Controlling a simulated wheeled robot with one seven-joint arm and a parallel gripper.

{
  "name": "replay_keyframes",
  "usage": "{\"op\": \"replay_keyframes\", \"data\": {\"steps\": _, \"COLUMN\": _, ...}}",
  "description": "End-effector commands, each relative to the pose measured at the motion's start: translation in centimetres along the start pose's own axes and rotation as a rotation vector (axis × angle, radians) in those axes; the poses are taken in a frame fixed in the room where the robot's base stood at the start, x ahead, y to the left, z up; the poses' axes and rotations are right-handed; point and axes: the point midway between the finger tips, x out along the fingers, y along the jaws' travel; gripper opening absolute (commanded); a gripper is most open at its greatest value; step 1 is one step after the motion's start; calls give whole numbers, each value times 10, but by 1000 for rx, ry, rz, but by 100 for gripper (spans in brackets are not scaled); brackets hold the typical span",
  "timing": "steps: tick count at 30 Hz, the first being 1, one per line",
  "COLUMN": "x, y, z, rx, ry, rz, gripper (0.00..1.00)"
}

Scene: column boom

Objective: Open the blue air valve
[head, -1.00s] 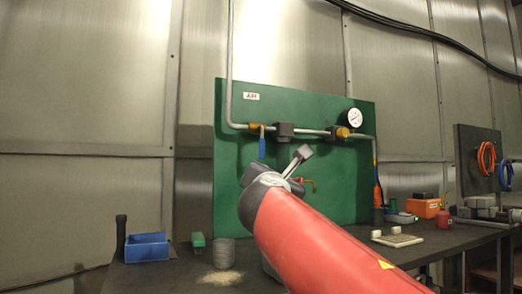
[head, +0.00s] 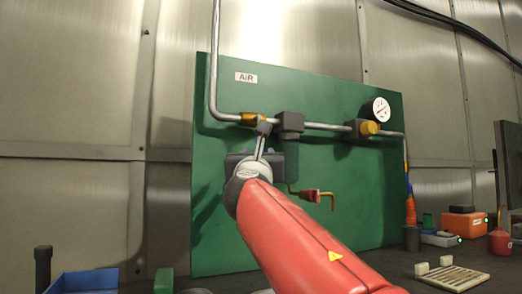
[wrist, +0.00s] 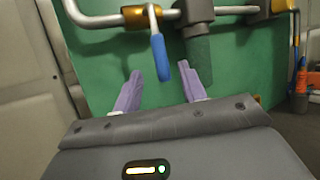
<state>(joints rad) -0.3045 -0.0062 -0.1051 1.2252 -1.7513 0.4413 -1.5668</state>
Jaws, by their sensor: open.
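The blue valve handle (wrist: 160,59) hangs straight down from a brass valve body (wrist: 141,17) on the grey pipe in the wrist view. My gripper (wrist: 161,75) is open, its two fingers on either side of the handle's lower end, apart from it in the picture. How far the fingertips are from the handle in depth I cannot tell. In the head view, the brass body (head: 250,119) shows under the AIR sign (head: 246,78), and my gripper (head: 261,138) is in front of it and hides the blue handle.
A green panel (head: 345,105) carries the pipe, a grey block (head: 290,124), a yellow knob (head: 369,128) and a gauge (head: 378,109). A small red-handled valve (head: 312,196) is below right of my gripper. A blue bin (head: 88,281) and an orange box (head: 464,223) stand on the bench.

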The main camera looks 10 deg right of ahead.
Motion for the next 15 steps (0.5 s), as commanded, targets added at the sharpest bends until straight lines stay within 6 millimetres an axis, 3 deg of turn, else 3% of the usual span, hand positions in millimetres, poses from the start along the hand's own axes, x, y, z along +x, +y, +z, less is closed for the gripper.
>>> {"op": "replay_keyframes", "data": {"steps": 15, "x": 70, "y": -1, "z": 2, "rx": -1, "ry": 1, "rz": -2, "gripper": 42}}
